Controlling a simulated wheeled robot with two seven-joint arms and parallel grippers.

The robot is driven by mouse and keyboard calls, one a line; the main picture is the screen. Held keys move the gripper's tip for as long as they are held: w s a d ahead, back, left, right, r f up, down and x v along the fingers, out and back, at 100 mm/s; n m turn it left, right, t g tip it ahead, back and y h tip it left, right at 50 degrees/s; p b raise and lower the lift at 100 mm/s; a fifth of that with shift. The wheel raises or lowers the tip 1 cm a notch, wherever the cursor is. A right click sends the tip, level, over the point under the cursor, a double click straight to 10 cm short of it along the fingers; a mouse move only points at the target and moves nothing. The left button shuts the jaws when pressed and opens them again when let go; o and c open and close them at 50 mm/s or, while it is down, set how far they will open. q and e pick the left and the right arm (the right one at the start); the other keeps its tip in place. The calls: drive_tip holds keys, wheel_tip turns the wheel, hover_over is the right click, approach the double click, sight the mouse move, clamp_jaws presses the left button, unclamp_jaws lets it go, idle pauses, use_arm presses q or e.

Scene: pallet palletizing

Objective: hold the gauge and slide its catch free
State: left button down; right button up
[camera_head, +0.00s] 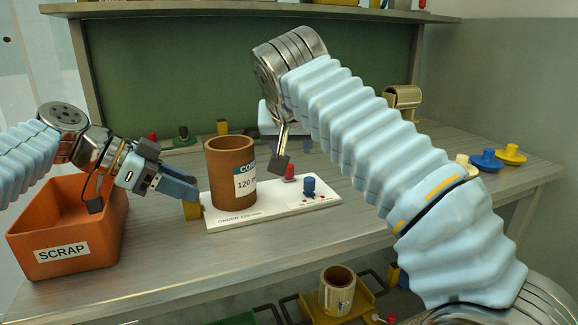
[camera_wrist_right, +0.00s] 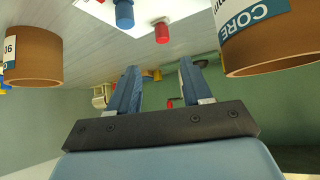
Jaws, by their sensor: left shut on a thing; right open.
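The gauge is a white board (camera_head: 245,218) with printed text, lying on the bench. It carries a red knob (camera_head: 289,172) and a blue knob (camera_head: 309,186) at its right end; I cannot tell which is the catch. A brown core tube (camera_head: 221,160) stands upright on the board. My left gripper (camera_head: 194,199) is shut on the yellow block (camera_head: 193,210) at the board's left end. My right gripper (camera_wrist_right: 160,70) is open and empty; in the head view my own arm mostly hides it. In the right wrist view, the blue knob (camera_wrist_right: 124,14) and red knob (camera_wrist_right: 162,32) are apart from its fingers.
An orange SCRAP bin (camera_head: 65,232) stands at the left. Yellow and blue pegs (camera_head: 487,160) and a tan roll (camera_head: 403,97) are at the right. A yellow tray (camera_head: 323,306) with another tube (camera_head: 338,285) sits below the bench's front edge. The front strip of the bench is clear.

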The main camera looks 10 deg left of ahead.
sight(289, 166)
drive_tip(key=x, duration=1.2)
drive_tip(key=shift+a, duration=0.25)
drive_tip(key=shift+r, duration=0.1)
clamp_jaws()
